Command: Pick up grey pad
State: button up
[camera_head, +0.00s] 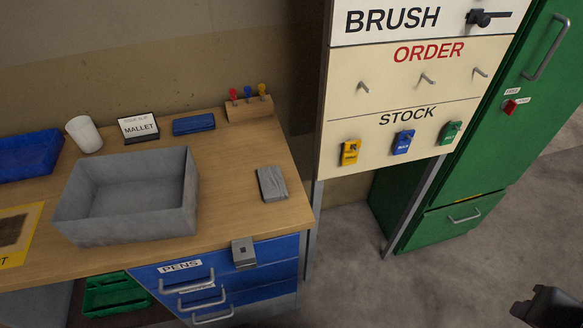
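A grey pad (271,183) lies flat on the right part of the wooden table (235,190), near its right edge. It is a small, thick rectangle with worn marks on its top. Nothing touches it or covers it. A dark part that looks like my gripper (548,308) shows at the bottom right corner, cut off by the frame. It is over the floor, well to the right of the pad and apart from it. Its fingers cannot be made out clearly.
A grey open bin (128,231) stands left of the pad. A blue block (194,124), a MALLET card (139,127), a white cup (84,134) and a tool holder (249,108) are behind. A small grey box (244,252) is at the front edge. A board (400,110) stands at right.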

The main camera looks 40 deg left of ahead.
aim_at(273, 188)
jog(key=z, duration=0.05)
jog(key=i, duration=1.15)
jog(key=u, duration=4.45)
